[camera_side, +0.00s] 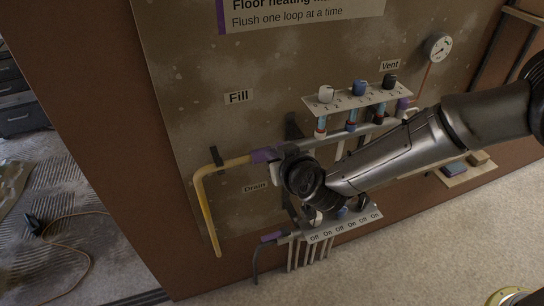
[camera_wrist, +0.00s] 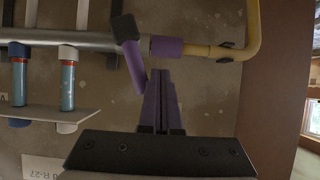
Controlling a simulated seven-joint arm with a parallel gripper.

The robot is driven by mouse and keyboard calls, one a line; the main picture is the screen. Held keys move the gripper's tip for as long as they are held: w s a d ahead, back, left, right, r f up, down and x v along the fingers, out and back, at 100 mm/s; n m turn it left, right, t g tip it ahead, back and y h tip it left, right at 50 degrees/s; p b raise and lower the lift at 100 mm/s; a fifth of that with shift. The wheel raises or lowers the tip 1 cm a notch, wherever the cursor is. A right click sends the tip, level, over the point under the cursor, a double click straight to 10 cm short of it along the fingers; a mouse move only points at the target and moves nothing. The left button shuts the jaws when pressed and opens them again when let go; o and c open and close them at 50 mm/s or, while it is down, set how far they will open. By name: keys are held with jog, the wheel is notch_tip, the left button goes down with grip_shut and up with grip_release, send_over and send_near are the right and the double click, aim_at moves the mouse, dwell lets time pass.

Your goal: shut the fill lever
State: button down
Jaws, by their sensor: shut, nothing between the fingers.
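The fill lever (camera_wrist: 135,62) has a dark hub on the grey pipe and a purple handle that points down and slightly right in the wrist view, across the pipe. My gripper (camera_wrist: 161,75) is shut and empty. Its fingers lie just right of the handle's free end in the wrist view; I cannot tell whether they touch it. In the side view my gripper (camera_side: 290,172) is in front of the pipe at the right end of the purple sleeve (camera_side: 266,155) and hides most of the lever. The "Fill" label (camera_side: 238,97) is above.
A yellow pipe (camera_side: 207,200) bends down at the left. Several capped flow tubes on a shelf (camera_side: 345,98) are at the right, with a gauge (camera_side: 438,46) beyond. A lower bar with On/Off marks (camera_side: 343,226) is below my gripper. Bare board lies around the "Fill" label.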

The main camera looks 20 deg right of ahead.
jog(key=shift+d+r, duration=0.5)
jog(key=shift+d, duration=0.25)
jog(key=s, duration=0.7)
jog(key=shift+a+r, duration=0.2)
jog(key=shift+a, duration=0.05)
dwell(0.3)
